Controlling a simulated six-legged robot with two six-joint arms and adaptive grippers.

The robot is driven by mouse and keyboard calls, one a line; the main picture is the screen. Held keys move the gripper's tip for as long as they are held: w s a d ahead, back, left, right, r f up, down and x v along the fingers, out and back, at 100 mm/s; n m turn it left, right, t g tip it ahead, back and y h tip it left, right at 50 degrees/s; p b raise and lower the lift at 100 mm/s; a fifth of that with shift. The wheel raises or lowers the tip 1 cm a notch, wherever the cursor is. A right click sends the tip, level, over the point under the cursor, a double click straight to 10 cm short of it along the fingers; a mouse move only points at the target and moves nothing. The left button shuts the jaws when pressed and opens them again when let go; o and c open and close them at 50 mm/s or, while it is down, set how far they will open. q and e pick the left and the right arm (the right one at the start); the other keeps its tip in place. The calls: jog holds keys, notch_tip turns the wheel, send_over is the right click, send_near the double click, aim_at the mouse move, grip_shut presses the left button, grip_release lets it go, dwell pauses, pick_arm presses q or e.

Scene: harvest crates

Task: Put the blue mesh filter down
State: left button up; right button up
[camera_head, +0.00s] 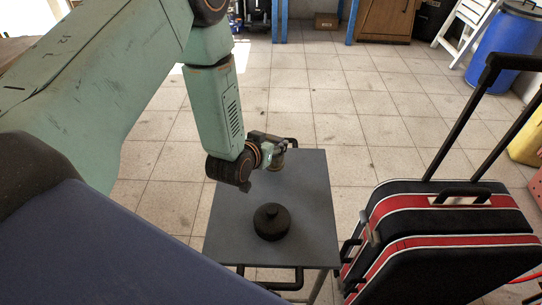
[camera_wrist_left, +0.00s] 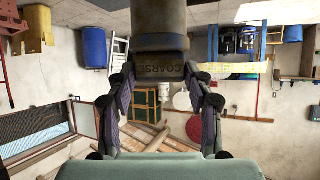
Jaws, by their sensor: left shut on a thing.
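My left gripper (camera_head: 273,152) is over the far part of a small grey table (camera_head: 232,222). It is shut on a short brownish-grey cylinder (camera_head: 278,163), mostly hidden by the gripper in the head view. In the left wrist view the cylinder (camera_wrist_left: 160,45) sits between the two fingers. It has a dark band lettered COARSE, which appears upside down. My right gripper is not in view.
A black round object with a knob (camera_head: 272,222) stands on the near part of the table. A black and red suitcase (camera_head: 430,235) with a raised handle stands close on the right. A blue barrel (camera_head: 505,45) is farther back. The table's left part is bare.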

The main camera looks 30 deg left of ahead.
pick_arm(q)
jog(key=shift+f+b, duration=0.55)
jog(key=shift+f, duration=1.25)
jog(key=shift+f, duration=0.1)
jog(key=o, duration=1.3)
